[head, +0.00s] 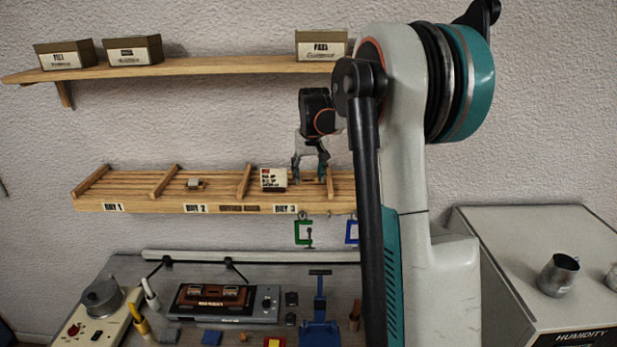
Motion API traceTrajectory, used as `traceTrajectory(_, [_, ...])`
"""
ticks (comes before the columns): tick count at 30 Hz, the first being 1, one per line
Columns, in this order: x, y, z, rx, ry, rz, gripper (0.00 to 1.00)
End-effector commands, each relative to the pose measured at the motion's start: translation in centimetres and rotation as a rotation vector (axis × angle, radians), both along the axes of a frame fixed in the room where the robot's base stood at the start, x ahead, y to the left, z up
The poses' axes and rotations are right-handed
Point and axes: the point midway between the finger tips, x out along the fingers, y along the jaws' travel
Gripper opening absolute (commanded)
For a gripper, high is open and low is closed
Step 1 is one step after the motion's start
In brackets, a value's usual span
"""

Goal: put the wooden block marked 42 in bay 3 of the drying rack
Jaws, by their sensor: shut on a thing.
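The drying rack (240,208) is a wooden slatted shelf on the wall, with slanted dividers and bay labels on its front edge. My gripper (309,178) is low over bay 3 (286,208), just left of the divider at that bay's right side. It is shut on a small brown thing between its fingertips, which looks like the wooden block (308,180). The fingers hide part of it, and its number cannot be read. I cannot tell whether it touches the slats.
A white labelled box (273,179) stands in bay 3, close left of my gripper. A small object (195,184) lies in bay 2. An upper shelf (200,67) holds several boxes. The workbench below is cluttered.

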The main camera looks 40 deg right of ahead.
Motion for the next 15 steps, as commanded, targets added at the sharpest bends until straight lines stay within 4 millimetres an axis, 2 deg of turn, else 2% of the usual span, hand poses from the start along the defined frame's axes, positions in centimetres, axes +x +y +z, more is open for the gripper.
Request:
traceTrajectory(3, [1.2,-0.9,0.1,0.000,0.000,0.000,0.40])
traceTrajectory(8, [1.6,-1.2,-0.2,0.000,0.000,0.000,0.40])
traceTrajectory(15, [1.6,-1.2,-3.0,0.000,0.000,0.000,0.40])
